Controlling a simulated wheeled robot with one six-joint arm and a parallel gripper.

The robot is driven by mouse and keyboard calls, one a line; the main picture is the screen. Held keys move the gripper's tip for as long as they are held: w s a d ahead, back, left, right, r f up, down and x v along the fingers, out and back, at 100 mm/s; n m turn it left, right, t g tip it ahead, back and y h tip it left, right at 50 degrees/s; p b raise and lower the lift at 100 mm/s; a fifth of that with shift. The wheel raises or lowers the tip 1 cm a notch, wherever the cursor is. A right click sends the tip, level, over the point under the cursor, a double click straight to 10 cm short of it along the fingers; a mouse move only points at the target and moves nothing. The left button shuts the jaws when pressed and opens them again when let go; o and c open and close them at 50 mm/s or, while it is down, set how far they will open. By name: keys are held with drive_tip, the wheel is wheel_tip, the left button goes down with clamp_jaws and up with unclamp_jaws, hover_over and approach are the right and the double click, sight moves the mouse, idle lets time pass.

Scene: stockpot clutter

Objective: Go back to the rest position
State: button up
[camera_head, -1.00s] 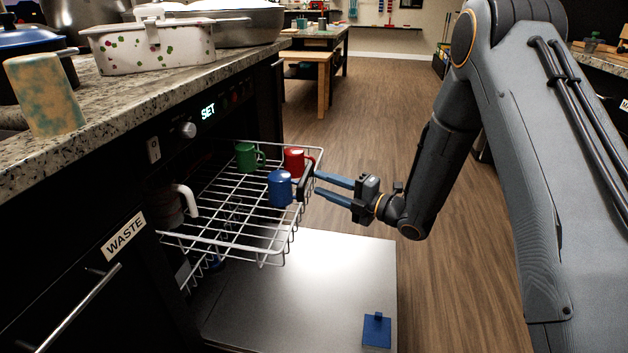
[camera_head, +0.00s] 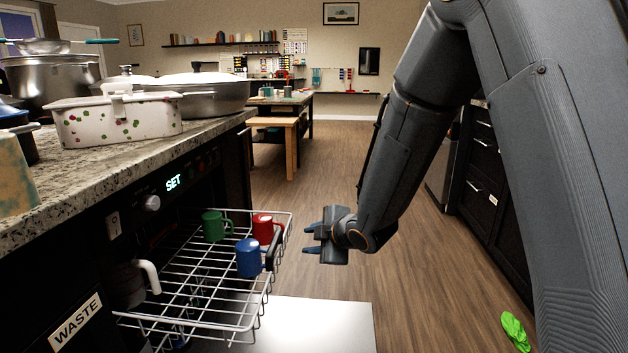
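My gripper (camera_head: 308,240) is to the right of the pulled-out dishwasher rack (camera_head: 190,325), apart from it. Its two blue fingers point left toward the rack, spread with a gap between them and nothing held. A green mug (camera_head: 213,226), a red mug (camera_head: 263,229) and a blue mug (camera_head: 248,259) stand in the rack near its right and back part. A dark handle piece on the rack's right side is close to the blue and red mugs.
The open dishwasher door (camera_head: 325,325) lies below the rack. The counter (camera_head: 90,165) at left holds a floral casserole (camera_head: 115,122), metal pots (camera_head: 205,97) and a sponge (camera_head: 12,175). A green cloth (camera_head: 515,332) lies on the floor at right. The middle floor is open.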

drive_tip(key=s+d+r+m+g+h, duration=0.25)
drive_tip(key=s+m, duration=0.25)
drive_tip(key=s, duration=0.7)
drive_tip(key=s+d+r+m+g+h+p, duration=0.1)
drive_tip(key=s+d+m+g, duration=0.3)
drive_tip(key=s, duration=0.9)
drive_tip(key=s+d+r+m+g+h, duration=0.1)
drive_tip(key=s+r+m+g+h, duration=0.15)
drive_tip(key=s+m, duration=0.65)
drive_tip(key=s+d+r+m+p, duration=0.1)
drive_tip(key=s+d+r+p, duration=0.2)
drive_tip(key=d+r+p, duration=0.9)
wheel_tip(320, 180, up, 3)
drive_tip(key=p, duration=1)
drive_tip(key=shift+s+d+m, duration=0.2)
drive_tip(key=shift+d+m, duration=0.1)
drive_tip(key=shift+a, duration=0.1)
